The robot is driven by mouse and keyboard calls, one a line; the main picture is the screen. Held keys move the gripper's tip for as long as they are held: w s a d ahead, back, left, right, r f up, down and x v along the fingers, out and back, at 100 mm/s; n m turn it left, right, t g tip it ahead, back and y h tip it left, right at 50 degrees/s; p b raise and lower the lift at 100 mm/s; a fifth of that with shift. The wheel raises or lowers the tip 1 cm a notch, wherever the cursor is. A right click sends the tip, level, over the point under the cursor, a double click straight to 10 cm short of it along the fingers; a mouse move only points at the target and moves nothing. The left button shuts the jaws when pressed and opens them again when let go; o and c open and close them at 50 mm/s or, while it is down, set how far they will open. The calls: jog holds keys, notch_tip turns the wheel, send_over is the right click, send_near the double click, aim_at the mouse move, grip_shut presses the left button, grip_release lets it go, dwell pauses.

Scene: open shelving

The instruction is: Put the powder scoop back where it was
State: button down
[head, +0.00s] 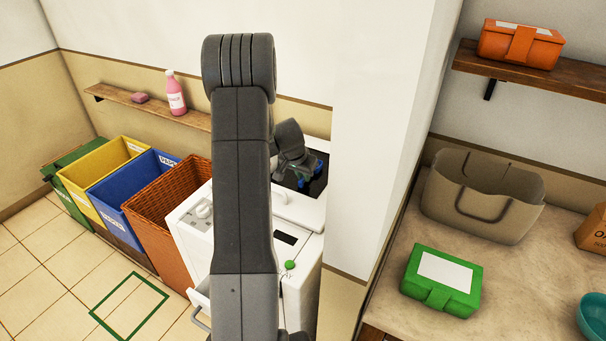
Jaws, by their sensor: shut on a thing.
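My gripper (304,170) is beyond my raised arm, over the back of the white washing machine (195,227), in front of a dark panel or opening. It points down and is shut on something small. Blue bits show at its tips; I cannot tell how much of this is the powder scoop and how much is the fingers. The scoop's bowl and handle cannot be made out. My arm hides the middle of the machine.
A wicker basket (165,208), blue bin (128,190), yellow bin (95,180) and green bin (66,163) stand left of the machine. A wall shelf (125,97) holds a pink bottle (175,95). A white partition (378,130) rises close right of the gripper.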

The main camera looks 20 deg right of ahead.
jog(key=c, duration=1.4)
grip_release()
jog(key=shift+c, duration=0.2)
jog(key=shift+r, duration=0.1)
jog(key=b+v, duration=0.1)
jog(key=v, duration=1.1)
jog(key=shift+b, duration=0.35)
